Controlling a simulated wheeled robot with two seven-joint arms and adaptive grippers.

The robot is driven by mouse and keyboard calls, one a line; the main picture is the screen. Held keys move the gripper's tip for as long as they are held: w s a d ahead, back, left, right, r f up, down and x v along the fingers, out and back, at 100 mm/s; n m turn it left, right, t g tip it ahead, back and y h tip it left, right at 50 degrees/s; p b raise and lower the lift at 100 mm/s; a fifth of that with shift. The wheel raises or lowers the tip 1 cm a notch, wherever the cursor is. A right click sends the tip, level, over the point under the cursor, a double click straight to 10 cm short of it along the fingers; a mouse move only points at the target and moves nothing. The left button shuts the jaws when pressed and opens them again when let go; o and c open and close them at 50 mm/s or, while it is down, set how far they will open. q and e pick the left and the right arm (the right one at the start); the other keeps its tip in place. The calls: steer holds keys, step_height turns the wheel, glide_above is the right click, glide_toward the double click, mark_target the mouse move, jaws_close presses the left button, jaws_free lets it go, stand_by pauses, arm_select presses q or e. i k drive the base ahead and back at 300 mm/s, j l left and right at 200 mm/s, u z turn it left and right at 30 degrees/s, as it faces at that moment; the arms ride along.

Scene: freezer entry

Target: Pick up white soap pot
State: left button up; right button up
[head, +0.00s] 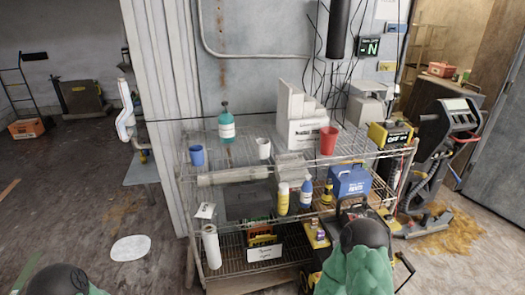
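A small white pot or cup (263,148) stands upright on the top wire shelf. It is the nearest match to the white soap pot, but I cannot make out any label. A teal pump bottle (226,127) with a pale label stands to its left and slightly behind. A blue cup (197,155) is further left on the same shelf. Neither gripper shows. Only dark, rounded and green parts of my arms come in at the bottom left and bottom right, well below the top shelf.
The wire shelf rack (185,177) also bears a red cup (328,140), a white stepped box (300,130) and a yellow case (390,136). Lower shelves hold bottles and a blue box (350,180). A white disc (130,248) lies on the floor, which is mostly clear at left.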

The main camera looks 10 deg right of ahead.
mark_target(263, 149)
steer(key=i+j+z, duration=0.15)
steer(key=i+j, duration=0.2)
steer(key=i+j+z, duration=0.15)
steer(key=i+j, duration=0.2)
steer(key=j, duration=0.15)
steer(key=i+j+z, duration=0.15)
steer(key=i+j, duration=0.15)
steer(key=j, duration=0.15)
